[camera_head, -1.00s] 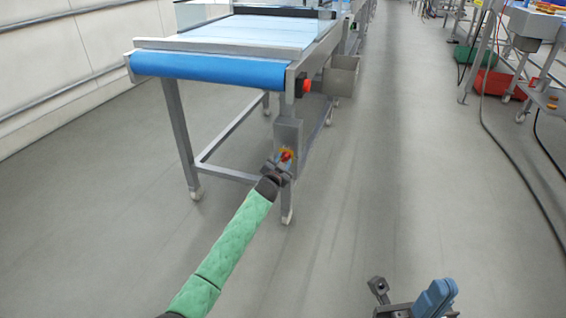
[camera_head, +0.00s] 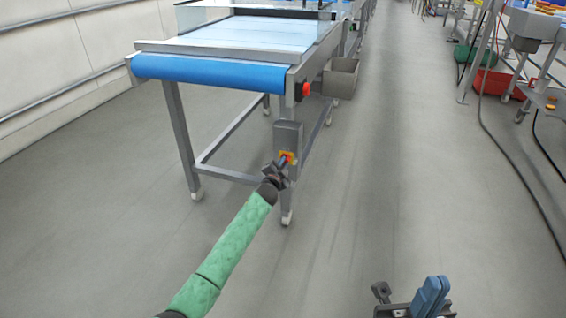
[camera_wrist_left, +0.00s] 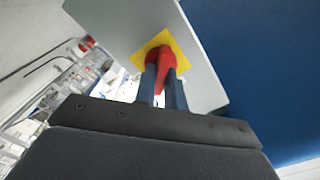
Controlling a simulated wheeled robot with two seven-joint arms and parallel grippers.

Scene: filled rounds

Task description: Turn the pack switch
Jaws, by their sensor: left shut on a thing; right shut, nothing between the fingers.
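The pack switch is a red knob (camera_wrist_left: 162,60) on a yellow plate (camera_wrist_left: 179,44), seen in the left wrist view. It sits on a grey box (camera_head: 288,136) fixed to the near right leg of the conveyor table. My left gripper (camera_head: 286,162) is at the switch, and its two dark fingers (camera_wrist_left: 162,84) are shut on the red knob, one on each side. The fingers hide part of the knob in the head view. My right gripper (camera_head: 434,290), with blue fingers, is shut and empty at the bottom right, far from the switch.
The conveyor table (camera_head: 215,47) has a blue roller end (camera_head: 205,70). A red button (camera_head: 305,89) is on its side, above the switch box, beside a grey bin (camera_head: 341,78). Red crates (camera_head: 493,83) and a hose lie at the right. The middle floor is clear.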

